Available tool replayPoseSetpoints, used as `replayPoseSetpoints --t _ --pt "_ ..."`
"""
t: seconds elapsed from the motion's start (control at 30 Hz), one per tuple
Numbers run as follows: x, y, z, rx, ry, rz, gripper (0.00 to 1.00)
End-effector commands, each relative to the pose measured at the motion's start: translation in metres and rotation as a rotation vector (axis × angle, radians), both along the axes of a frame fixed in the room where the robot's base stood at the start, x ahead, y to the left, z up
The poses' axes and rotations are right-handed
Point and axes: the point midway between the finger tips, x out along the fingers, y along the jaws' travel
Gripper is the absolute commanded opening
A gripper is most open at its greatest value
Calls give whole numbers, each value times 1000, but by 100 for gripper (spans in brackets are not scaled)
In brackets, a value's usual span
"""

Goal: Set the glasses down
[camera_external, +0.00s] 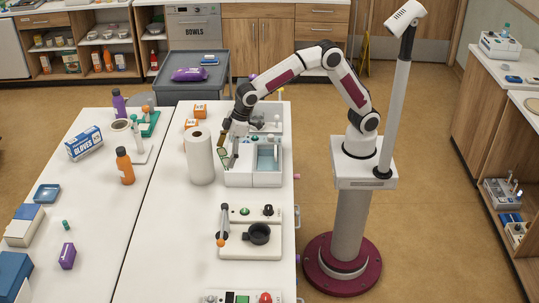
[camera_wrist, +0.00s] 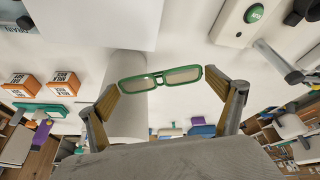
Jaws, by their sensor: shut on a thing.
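The green-framed glasses (camera_wrist: 160,78) span the space between the two yellow-brown fingers of my gripper (camera_wrist: 175,90) in the wrist view. Both ends of the frame reach the fingertips, so my gripper is shut on the glasses. They are held clear in front of a white roll. In the external view my gripper (camera_external: 229,150) points down above the white table, between the paper roll and the white unit with a blue basin. The glasses show there only as a small, partly hidden greenish shape (camera_external: 223,157).
The paper roll (camera_external: 200,160) stands upright just left of my gripper. The basin unit (camera_external: 252,180) is close on the right. Orange boxes (camera_external: 200,110) stand behind. The table's left front part is clear.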

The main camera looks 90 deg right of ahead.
Motion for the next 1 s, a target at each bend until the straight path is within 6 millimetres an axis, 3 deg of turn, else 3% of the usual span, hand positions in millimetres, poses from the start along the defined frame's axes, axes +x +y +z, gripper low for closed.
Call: replayPoseSetpoints --t 0.03,0.1,0.63,1.0 --pt "0 12 3 0 -2 17 78" --pt "3 18 6 1 -2 31 78" --pt "27 58 26 2 -4 151 78" --pt "54 78 6 3 -5 135 78"
